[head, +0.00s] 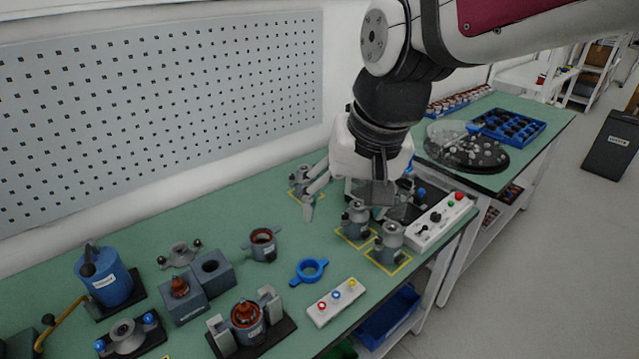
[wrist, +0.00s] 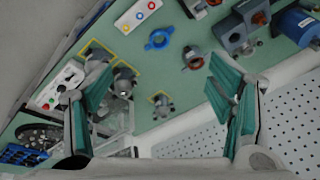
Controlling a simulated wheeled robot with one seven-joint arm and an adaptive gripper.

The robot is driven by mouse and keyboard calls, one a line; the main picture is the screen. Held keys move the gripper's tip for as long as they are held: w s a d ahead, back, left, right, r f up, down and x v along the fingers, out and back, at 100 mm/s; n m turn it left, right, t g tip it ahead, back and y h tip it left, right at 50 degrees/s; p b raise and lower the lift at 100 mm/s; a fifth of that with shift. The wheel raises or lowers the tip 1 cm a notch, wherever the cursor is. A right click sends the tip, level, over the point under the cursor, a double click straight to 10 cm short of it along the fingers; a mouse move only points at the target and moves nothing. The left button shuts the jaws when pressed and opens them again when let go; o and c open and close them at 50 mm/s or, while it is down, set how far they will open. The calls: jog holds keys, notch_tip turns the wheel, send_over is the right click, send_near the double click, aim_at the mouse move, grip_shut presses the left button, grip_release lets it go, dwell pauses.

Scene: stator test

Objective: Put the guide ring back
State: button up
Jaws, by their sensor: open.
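A blue ring (head: 309,270) with small side lugs, which looks like the guide ring, lies flat on the green bench left of a white panel with coloured buttons. It also shows near the top of the wrist view (wrist: 158,39). My gripper (head: 345,192) is open and empty, above the far part of the bench, behind and to the right of the blue ring. In the wrist view my gripper's fingers (wrist: 160,100) are spread wide with nothing between them. A grey stator with copper inside (head: 262,246) stands left of the ring; it shows in the wrist view too (wrist: 192,58).
Grey parts (head: 355,219) (head: 389,243) stand on yellow-outlined squares near my gripper. The button panel (head: 337,302) is at the front edge. A stator in a clamp fixture (head: 246,318), grey blocks (head: 211,268) and a blue motor (head: 105,278) stand left. A perforated wall panel (head: 160,100) rises behind.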

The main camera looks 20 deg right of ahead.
jog(key=s+r+n+t, duration=0.1)
jog(key=s+n, duration=0.3)
jog(key=s, duration=0.4)
jog(key=shift+s+d+r+h, duration=0.25)
jog(key=shift+d+r+h, duration=0.05)
